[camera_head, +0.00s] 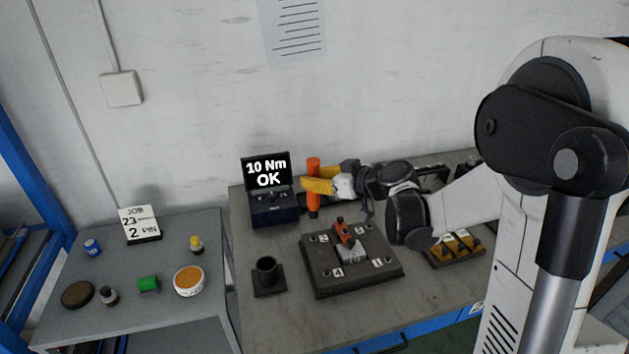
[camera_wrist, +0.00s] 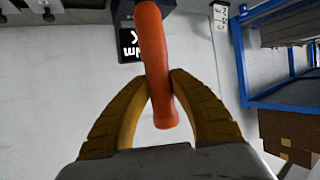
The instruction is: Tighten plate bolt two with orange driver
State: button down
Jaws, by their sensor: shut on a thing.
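The orange driver (camera_head: 313,188) stands upright in the head view, with its black lower end near the torque display box. My gripper (camera_head: 318,184) has its yellow fingers shut around the driver's handle. In the wrist view the fingers (camera_wrist: 161,90) close on both sides of the orange handle (camera_wrist: 155,60). The dark plate (camera_head: 370,279) lies on the bench, in front of and below the driver. The driver is apart from the plate.
The display box (camera_head: 272,206) reads "10 Nm OK". An empty black cup holder (camera_head: 267,271) stands left of the plate. A yellow fixture (camera_head: 455,248) sits to its right, partly behind my arm. A side table (camera_head: 170,322) at left holds several small items and a job card (camera_head: 140,224).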

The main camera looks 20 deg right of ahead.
aim_at(318, 207)
jog(key=shift+f+b, duration=3.15)
jog(key=shift+f, duration=0.45)
jog(key=shift+f+b, duration=1.25)
dwell(1.7)
jog(key=shift+r, duration=0.15)
jog(key=shift+r+p, duration=1.9)
jog(key=shift+r, duration=0.5)
